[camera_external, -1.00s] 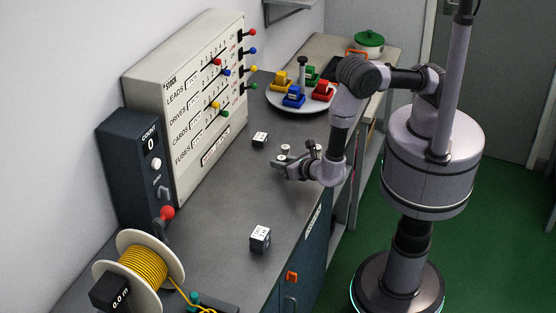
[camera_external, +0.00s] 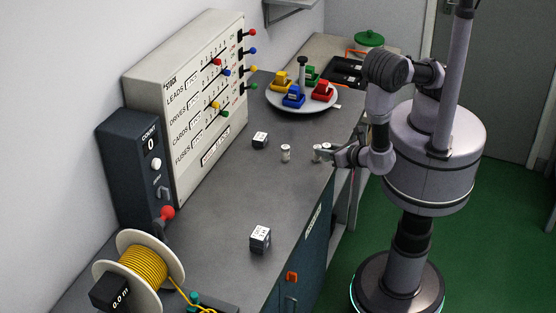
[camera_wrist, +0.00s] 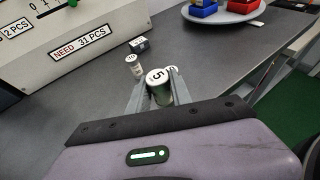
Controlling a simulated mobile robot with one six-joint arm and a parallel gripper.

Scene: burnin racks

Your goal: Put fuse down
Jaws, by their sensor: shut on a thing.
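My gripper (camera_external: 326,154) is low over the right edge of the grey worktop. In the wrist view its two fingers (camera_wrist: 158,92) are shut on a white-topped, grey-sided fuse (camera_wrist: 159,88) marked 5. The fuse is upright; I cannot tell whether its foot touches the worktop.
A dark box with a white label (camera_external: 260,140) lies beyond the separate fuse. Another labelled box (camera_external: 260,239) stands nearer. A round tray (camera_external: 278,103) with coloured blocks is at the back. The stock panel (camera_external: 150,78) lines the left. The worktop between the boxes is clear.

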